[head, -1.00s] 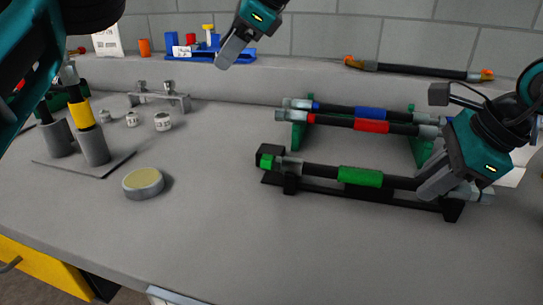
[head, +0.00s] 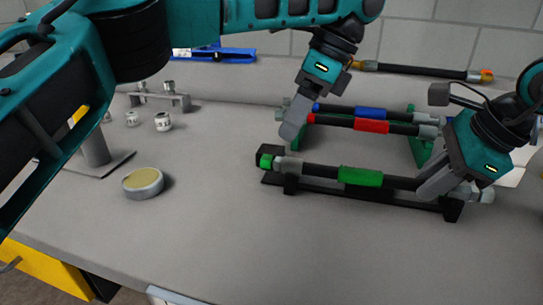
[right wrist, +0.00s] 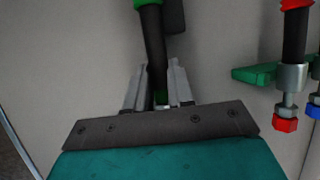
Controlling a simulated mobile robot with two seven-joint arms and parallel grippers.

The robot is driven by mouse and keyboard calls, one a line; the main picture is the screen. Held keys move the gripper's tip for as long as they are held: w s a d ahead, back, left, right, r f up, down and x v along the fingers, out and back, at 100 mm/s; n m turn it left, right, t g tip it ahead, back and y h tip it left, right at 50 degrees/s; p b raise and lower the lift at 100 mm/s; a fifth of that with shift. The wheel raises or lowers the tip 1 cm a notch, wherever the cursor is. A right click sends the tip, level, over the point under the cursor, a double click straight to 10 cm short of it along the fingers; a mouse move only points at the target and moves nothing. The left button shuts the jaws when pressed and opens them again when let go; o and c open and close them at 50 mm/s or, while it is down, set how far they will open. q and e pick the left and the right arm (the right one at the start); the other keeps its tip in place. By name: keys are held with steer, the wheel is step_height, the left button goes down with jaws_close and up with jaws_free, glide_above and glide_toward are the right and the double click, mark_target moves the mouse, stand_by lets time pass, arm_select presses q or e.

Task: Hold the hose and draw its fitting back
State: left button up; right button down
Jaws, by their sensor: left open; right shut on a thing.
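The hose (head: 320,171) is black with a green sleeve (head: 360,177). It lies along a low black cradle (head: 400,202). Its left end has a silver fitting (head: 289,165) beside a green piece (head: 266,161) at a black block (head: 270,149). My right gripper (head: 432,188) is shut on the hose near its right end. In the right wrist view the hose (right wrist: 153,40) runs between the fingers (right wrist: 158,90). My left gripper (head: 291,133) is open and empty, just above and behind the silver fitting. Its fingers overlap in the head view, hiding the gap.
Behind, a green rack (head: 419,150) holds a hose with a blue sleeve (head: 370,113) and one with a red sleeve (head: 371,126). A round tin (head: 143,183) stands left. The bench front is clear.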

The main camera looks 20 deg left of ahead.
mark_target(275, 157)
arm_select(q)
steer(key=x, duration=0.7)
steer(key=shift+a+f, duration=0.1)
steer(key=shift+f, duration=0.05)
steer(key=c, duration=1)
steer(key=shift+a, duration=0.2)
steer(key=shift+c, duration=0.2)
steer(key=shift+a, duration=1.05)
steer(key=o, duration=1.1)
steer(key=shift+d, duration=0.1)
steer(key=shift+c, duration=0.2)
